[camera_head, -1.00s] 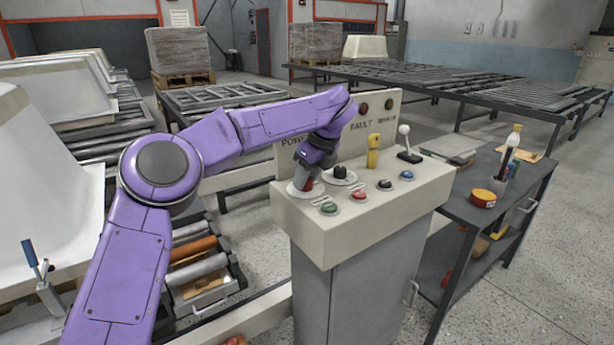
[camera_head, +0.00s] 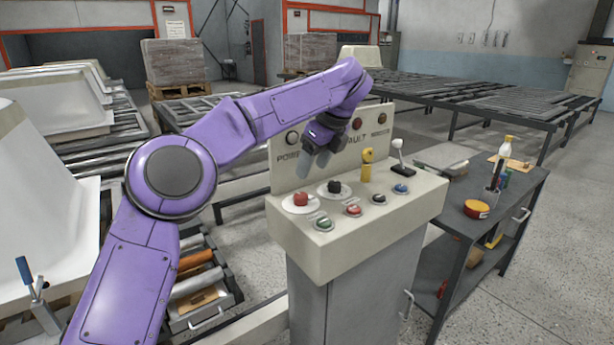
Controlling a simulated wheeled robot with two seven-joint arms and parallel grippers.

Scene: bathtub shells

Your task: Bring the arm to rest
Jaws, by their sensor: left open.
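My left arm, purple, comes in from the left and arches over to the control console (camera_head: 330,240). My left gripper (camera_head: 312,163) hangs above the left part of the console top, in front of its upright panel. It is open, with nothing visible in it, and apart from the controls. Below it are a red knob (camera_head: 300,199) on a pale round plate and a black knob (camera_head: 334,187). My right gripper is not in view.
The console top also has a green button (camera_head: 323,223), a red button (camera_head: 354,209), a blue button (camera_head: 400,189), a yellow control (camera_head: 367,165) and a white-knobbed lever (camera_head: 398,150). A dark cart (camera_head: 500,215) stands at right. White tub shells (camera_head: 40,190) are at left.

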